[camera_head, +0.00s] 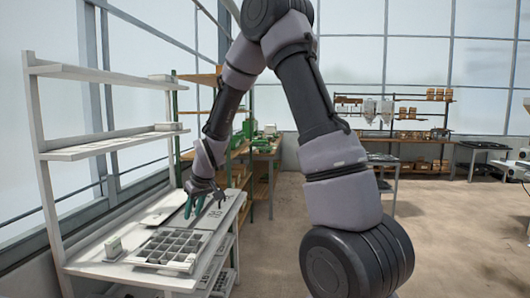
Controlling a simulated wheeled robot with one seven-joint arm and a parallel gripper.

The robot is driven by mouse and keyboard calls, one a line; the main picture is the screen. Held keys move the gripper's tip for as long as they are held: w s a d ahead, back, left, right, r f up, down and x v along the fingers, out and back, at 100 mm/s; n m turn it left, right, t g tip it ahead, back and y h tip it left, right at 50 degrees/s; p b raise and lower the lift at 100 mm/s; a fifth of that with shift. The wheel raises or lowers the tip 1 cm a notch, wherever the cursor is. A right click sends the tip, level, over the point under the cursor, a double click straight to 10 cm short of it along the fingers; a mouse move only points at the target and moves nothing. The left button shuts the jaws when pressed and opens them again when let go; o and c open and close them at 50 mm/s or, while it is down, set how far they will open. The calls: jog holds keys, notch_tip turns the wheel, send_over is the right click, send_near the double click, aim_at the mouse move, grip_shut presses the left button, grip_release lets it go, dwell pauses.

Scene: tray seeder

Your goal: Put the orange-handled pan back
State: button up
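My gripper (205,203) hangs at the end of my arm over the right part of the white workbench (112,270). Teal parts show at its tip, but it is too small to tell whether they are spread or closed, or whether anything is between them. I cannot make out an orange-handled pan anywhere in this view.
A grey compartment tray (170,265) lies at the bench front, with a small pale block (113,247) to its left. White shelves (110,145) rise behind. Another bench with green items (266,145) stands farther back. The floor (440,235) at right is open.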

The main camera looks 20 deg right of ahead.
jog(key=s+d+r+m+t, duration=0.1)
jog(key=s+d+r+m, duration=0.1)
jog(key=s+d+r, duration=0.3)
jog(key=s+d+r+m, duration=0.1)
jog(key=s+r, duration=0.2)
jog(key=r, duration=0.4)
jog(key=s+d+r+m+t, duration=0.1)
jog(key=s+d+r+m, duration=0.1)
jog(key=s+d+r, duration=0.3)
jog(key=s+d+r+m, duration=0.2)
jog(key=s+r+m, duration=0.2)
jog(key=s, duration=1)
notch_tip(320, 180, up, 3)
jog(key=shift+s+d+r, duration=0.15)
jog(key=shift+s, duration=0.05)
jog(key=shift+t, duration=0.3)
